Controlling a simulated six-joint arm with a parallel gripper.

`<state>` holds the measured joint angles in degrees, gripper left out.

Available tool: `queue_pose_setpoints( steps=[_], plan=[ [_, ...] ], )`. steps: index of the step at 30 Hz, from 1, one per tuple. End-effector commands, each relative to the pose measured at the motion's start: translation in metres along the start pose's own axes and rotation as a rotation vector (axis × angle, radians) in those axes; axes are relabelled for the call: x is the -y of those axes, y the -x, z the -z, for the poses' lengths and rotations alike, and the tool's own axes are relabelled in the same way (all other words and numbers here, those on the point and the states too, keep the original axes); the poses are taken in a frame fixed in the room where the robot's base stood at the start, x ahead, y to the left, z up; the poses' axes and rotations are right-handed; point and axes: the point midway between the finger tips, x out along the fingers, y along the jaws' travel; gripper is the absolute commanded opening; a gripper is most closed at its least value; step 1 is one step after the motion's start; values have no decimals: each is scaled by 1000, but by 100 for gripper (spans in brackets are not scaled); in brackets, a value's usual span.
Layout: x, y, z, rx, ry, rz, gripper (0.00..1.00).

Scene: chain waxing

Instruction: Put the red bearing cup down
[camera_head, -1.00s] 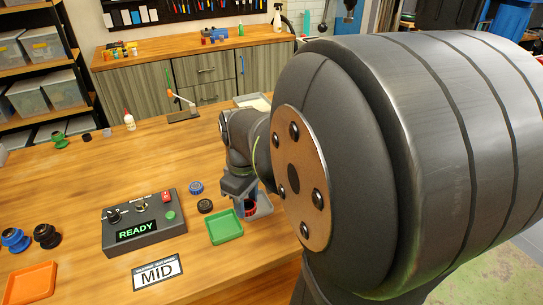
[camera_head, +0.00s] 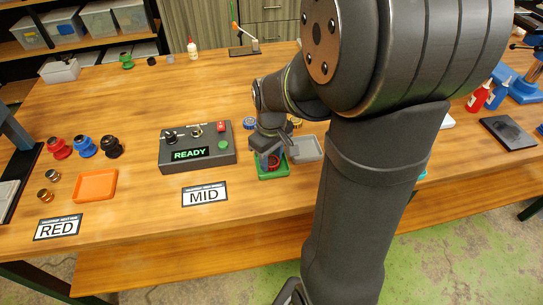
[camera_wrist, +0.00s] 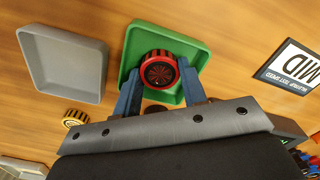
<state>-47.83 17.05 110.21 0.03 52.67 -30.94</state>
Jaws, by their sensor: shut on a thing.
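The red bearing cup (camera_wrist: 158,67), a ribbed red ring with a dark centre, is between the two blue fingers of my gripper (camera_wrist: 159,75) in the wrist view. My gripper is shut on it. The cup is over the inside of the green tray (camera_wrist: 199,53). I cannot tell whether it touches the tray floor. In the head view the cup (camera_head: 273,161) shows as a little red below my gripper (camera_head: 267,158), within the outline of the green tray (camera_head: 272,174).
A grey tray (camera_wrist: 62,62) lies empty beside the green one, with a gold ring (camera_wrist: 75,118) near it. The control box (camera_head: 197,148) reading READY and the MID card (camera_head: 204,195) are left of my gripper. An orange tray (camera_head: 95,185) and several cups stand farther left.

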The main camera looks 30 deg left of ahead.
Motion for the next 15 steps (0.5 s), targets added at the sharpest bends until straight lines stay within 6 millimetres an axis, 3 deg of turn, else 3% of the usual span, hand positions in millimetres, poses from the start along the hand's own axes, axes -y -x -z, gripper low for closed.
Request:
queue_pose_setpoints(
  steps=[3, 4, 5, 15],
  plan=[
    [0, -2, 0, 0, 0, 0, 12],
    [0, -2, 0, 0, 0, 0, 40],
    [0, -2, 0, 0, 0, 0, 46],
    [0, 0, 0, -1, 0, 0, 47]
  ],
)
